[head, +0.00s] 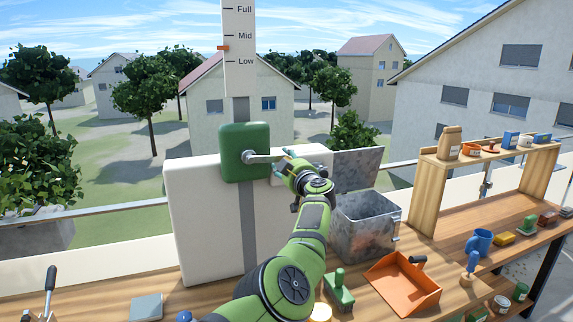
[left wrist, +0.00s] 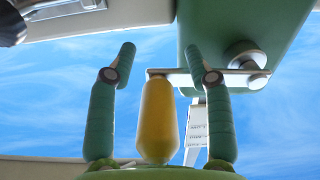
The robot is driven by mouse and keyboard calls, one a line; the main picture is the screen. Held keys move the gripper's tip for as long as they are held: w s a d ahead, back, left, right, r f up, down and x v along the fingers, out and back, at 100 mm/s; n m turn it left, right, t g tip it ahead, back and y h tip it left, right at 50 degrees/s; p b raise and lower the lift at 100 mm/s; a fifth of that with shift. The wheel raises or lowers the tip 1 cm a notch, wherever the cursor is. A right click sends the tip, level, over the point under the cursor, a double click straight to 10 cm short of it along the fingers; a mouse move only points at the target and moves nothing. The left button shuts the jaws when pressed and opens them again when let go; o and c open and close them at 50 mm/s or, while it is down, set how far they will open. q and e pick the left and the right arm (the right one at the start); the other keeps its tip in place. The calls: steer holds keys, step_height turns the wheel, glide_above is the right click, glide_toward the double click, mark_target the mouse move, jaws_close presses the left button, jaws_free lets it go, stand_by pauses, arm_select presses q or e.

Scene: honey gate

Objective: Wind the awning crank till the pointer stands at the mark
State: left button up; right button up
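The green crank box (head: 245,140) is on a white panel. Its metal crank arm (head: 264,157) points right from the hub, roughly level. In the left wrist view the yellow crank handle (left wrist: 158,120) stands between the fingers of my left gripper (left wrist: 160,58). The fingers are open, with sky showing on both sides of the handle. In the head view my left gripper (head: 291,166) is at the crank's outer end and hides the handle. The white scale (head: 239,80) reads Full, Mid, Low. Its orange pointer (head: 222,47) stands between Mid and Low. My right gripper is not in view.
Right of the panel is an open galvanised metal bin (head: 366,228). An orange dustpan (head: 404,284) and a green-handled brush (head: 339,291) lie in front of it. A wooden shelf (head: 500,165) with small items stands at right. Free air surrounds the crank above.

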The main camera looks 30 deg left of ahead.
arm_select(q)
steer(key=shift+v, duration=1)
steer(key=v, duration=0.3)
steer(key=shift+d+f, duration=0.1)
steer(key=shift+s, duration=0.4)
steer(key=shift+v, duration=0.85)
steer(key=shift+w+d, duration=0.1)
steer(key=shift+d, duration=0.15)
